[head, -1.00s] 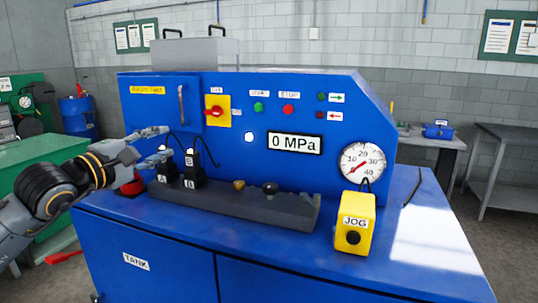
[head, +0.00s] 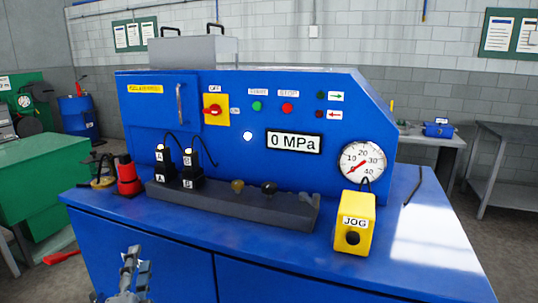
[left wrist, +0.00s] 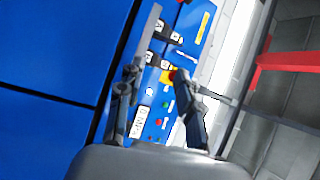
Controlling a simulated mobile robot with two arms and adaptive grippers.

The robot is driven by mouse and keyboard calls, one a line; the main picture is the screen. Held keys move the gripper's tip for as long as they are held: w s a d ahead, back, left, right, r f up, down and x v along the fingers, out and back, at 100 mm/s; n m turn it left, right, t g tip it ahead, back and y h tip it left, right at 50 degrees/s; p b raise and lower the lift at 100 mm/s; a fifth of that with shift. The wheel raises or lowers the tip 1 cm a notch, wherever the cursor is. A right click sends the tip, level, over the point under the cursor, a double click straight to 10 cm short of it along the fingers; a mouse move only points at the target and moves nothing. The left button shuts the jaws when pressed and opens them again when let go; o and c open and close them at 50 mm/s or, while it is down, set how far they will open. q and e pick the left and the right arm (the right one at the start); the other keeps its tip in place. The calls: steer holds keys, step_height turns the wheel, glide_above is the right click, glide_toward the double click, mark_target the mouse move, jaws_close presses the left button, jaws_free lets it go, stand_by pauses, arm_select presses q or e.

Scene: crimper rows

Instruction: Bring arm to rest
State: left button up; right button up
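My left gripper (head: 136,264) is in the lower left of the head view, in front of the blue machine's cabinet and below its top edge. In the left wrist view its two fingers (left wrist: 157,75) stand apart with nothing between them. Most of the left arm is out of the head view. My right gripper is in neither view. The blue machine (head: 230,165) has a 0 MPa display (head: 294,142), a round gauge (head: 362,163) and a red knob on a yellow plate (head: 216,117).
Black connectors A (head: 166,165) and B (head: 191,165) sit at the left of a dark grey rail (head: 235,204) on the worktop. A red and black item (head: 129,177) stands left of them. A yellow JOG box (head: 355,224) stands at the right. The worktop's front edge is near my gripper.

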arm_select(q)
steer(key=s+a+f+n+g, duration=0.1)
steer(key=s+f+n+g, duration=0.2)
steer(key=f, duration=0.3)
steer(key=s+f+n+g, duration=0.3)
steer(key=f, duration=0.4)
steer(key=s+d+f+n+g+h, duration=0.25)
steer(key=s+f+g, duration=0.25)
steer(key=s+f, duration=0.45)
steer(key=s+d+f+n+g+h, duration=0.2)
steer(key=s+d+f+n+g, duration=0.25)
steer(key=s, duration=0.75)
step_height(320, 180, down, 27)
steer(key=m+g, duration=0.2)
steer(key=s+a+f, duration=0.3)
steer(key=s+f, duration=1.3)
steer(key=s, duration=0.1)
steer(key=shift+s+a+f+g, duration=0.2)
steer(key=shift+g, duration=0.25)
